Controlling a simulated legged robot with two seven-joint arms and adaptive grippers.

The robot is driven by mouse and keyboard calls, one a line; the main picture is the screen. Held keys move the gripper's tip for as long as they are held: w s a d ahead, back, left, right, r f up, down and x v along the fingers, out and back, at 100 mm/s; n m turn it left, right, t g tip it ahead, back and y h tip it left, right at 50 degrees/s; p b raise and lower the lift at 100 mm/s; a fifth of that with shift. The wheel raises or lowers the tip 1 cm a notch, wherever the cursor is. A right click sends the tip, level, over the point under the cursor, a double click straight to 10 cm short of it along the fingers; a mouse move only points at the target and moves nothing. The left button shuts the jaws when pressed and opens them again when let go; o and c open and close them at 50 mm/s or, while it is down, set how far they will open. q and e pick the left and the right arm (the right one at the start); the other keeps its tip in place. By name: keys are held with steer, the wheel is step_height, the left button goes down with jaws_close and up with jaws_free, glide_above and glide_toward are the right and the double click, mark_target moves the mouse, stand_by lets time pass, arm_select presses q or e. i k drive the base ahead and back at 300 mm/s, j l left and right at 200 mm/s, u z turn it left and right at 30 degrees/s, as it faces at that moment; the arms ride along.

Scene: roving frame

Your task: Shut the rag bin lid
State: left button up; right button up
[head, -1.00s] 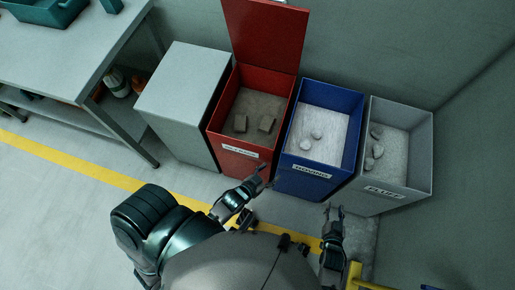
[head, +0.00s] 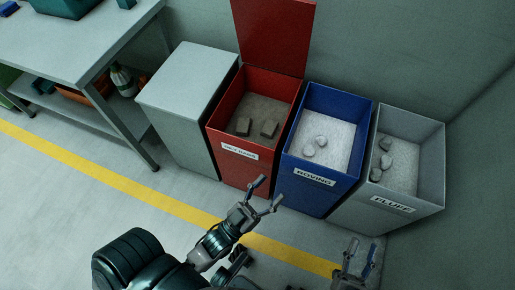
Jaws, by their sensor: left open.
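The red bin (head: 240,165) stands in the row of bins, with a white front label too blurred to read surely. Its red lid (head: 272,35) is open, standing up at the back against the wall. Two brown blocks (head: 243,127) lie on the grey-brown fill inside. My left gripper (head: 269,194) is open and empty, in front of the red and blue bins and apart from the lid. My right gripper (head: 361,256) is low at the bottom edge, its fingers apart and empty, in front of the grey bin.
A blue bin (head: 305,193) marked ROVING and a grey bin (head: 385,215) marked FLUFF stand open to the right. A closed grey box (head: 185,90) stands left of the red bin, beside a workbench (head: 85,45). Floor with a yellow line (head: 110,180) is clear in front.

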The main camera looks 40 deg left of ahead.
mark_target(275, 34)
steer(key=i, duration=0.45)
steer(key=i+j+z, duration=0.15)
steer(key=i, duration=0.35)
